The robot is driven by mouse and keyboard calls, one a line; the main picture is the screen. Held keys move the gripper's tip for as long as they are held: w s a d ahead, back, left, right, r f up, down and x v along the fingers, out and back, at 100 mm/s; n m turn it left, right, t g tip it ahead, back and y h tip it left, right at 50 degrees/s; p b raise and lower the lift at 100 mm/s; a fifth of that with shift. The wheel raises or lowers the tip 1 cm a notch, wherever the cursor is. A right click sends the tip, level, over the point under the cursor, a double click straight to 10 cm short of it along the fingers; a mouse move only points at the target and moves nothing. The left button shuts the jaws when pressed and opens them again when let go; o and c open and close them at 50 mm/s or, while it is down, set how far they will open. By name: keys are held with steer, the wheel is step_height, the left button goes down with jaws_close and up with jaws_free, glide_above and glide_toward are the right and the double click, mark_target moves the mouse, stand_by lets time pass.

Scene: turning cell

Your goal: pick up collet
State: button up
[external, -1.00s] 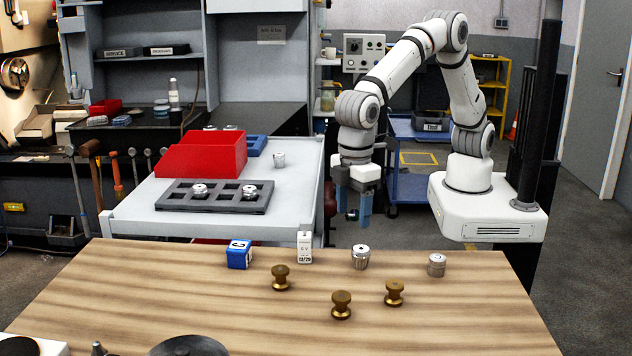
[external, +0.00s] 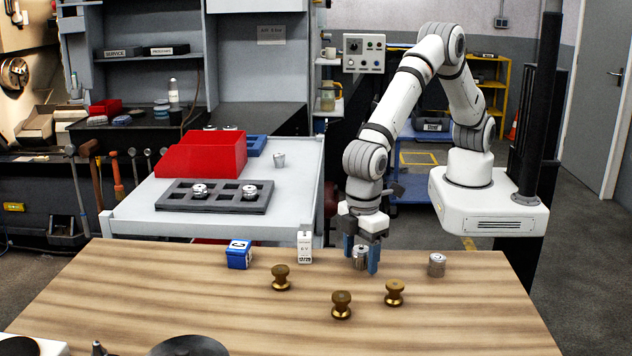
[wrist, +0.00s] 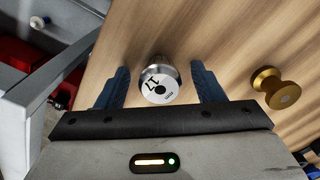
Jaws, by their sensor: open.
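The collet (external: 360,258) is a small silver metal piece standing upright on the wooden table. My gripper (external: 360,262) is open and lowered around it, with one blue finger on each side. In the wrist view the collet (wrist: 159,82) shows its pale round top with a dark mark like "17". It lies between the two blue fingers of my gripper (wrist: 160,85), with a visible gap on both sides. The fingers partly hide it in the external view.
A similar silver cylinder (external: 436,265) stands to the right. Several brass knobs (external: 341,304) stand in front. A blue box (external: 239,254) and a white box (external: 304,247) stand to the left. A grey rack (external: 215,207) and red bin (external: 215,155) occupy the bench behind.

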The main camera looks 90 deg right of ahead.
steer(key=shift+c, duration=0.2)
steer(key=c, duration=1.1)
